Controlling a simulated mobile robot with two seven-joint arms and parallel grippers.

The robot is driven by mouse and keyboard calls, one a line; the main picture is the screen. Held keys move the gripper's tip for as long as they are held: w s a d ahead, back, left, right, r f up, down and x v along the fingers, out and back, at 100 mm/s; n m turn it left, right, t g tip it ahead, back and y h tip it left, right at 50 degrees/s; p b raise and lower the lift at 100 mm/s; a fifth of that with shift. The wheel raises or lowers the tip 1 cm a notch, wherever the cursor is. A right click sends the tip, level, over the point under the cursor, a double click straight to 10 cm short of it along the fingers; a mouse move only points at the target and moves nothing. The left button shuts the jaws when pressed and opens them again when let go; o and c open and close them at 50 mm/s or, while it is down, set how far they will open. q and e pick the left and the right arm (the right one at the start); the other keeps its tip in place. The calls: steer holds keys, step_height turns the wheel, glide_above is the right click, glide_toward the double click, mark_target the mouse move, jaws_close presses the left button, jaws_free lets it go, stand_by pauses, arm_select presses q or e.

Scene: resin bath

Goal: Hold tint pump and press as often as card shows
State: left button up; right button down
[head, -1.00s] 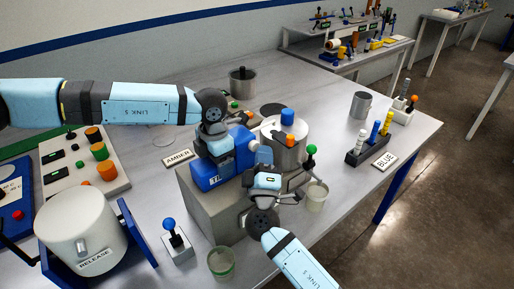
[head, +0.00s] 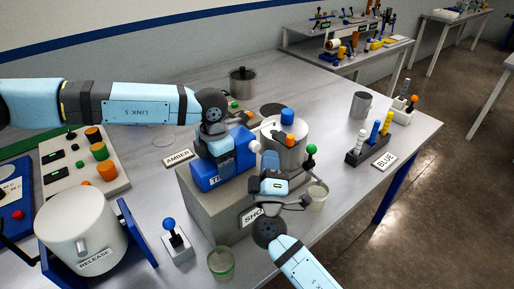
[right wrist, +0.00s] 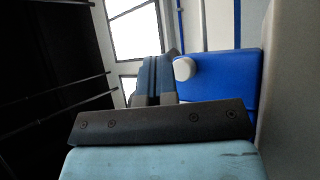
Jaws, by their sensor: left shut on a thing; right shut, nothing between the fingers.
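The tint pump (head: 205,174) is a blue block with a partly hidden label, on a grey box (head: 232,200) in the head view. A white round knob (head: 255,146) sticks out at its right; it also shows in the right wrist view (right wrist: 185,68). My left gripper (head: 214,146) is shut on the top of the pump. My right gripper (head: 270,161) is shut and empty, with its tips near the knob; in the right wrist view the fingers (right wrist: 152,82) are beside it. A card reading "SHO" (head: 252,215) on the box front is partly hidden by my right gripper.
A metal pot (head: 284,155) stands close behind my right gripper. Cards read AMBER (head: 178,158) and BLUE (head: 385,161). A white drum (head: 80,232) stands front left.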

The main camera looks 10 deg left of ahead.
steer(key=shift+s+d, duration=0.1)
steer(key=s+d, duration=0.4)
steer(key=shift+s+d, duration=0.4)
stand_by(0.3)
arm_select(q)
steer(key=o, duration=1.2)
steer(key=shift+r, duration=0.1)
